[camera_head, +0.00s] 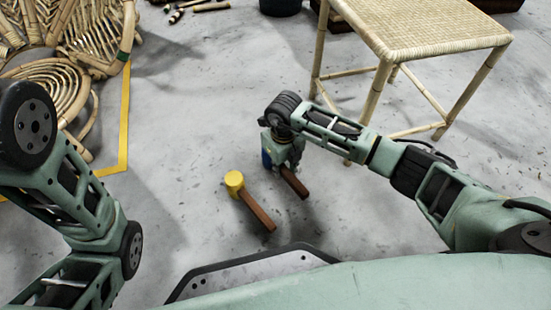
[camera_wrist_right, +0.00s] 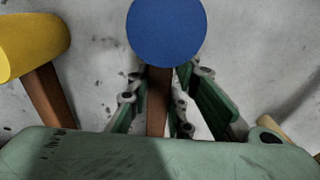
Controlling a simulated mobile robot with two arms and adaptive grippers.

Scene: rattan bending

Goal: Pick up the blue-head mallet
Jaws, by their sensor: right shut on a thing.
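The blue-head mallet shows its round blue head (camera_wrist_right: 167,32) large at the top middle of the right wrist view, with its brown handle (camera_wrist_right: 157,100) running down between my fingers. In the head view its handle (camera_head: 294,183) sticks out below my right gripper (camera_head: 282,150), which covers most of the blue head. My right gripper (camera_wrist_right: 160,108) is shut on the handle just below the head. I cannot tell whether the mallet touches the floor. A yellow-head mallet (camera_head: 234,183) lies to its left; it also shows in the right wrist view (camera_wrist_right: 30,45). My left gripper is out of view.
A rattan table (camera_head: 420,35) stands at the upper right, its legs near my right arm. Rattan furniture (camera_head: 50,85) fills the upper left beside a yellow floor line (camera_head: 124,120). Small tools (camera_head: 190,8) lie at the top. The grey floor between is clear.

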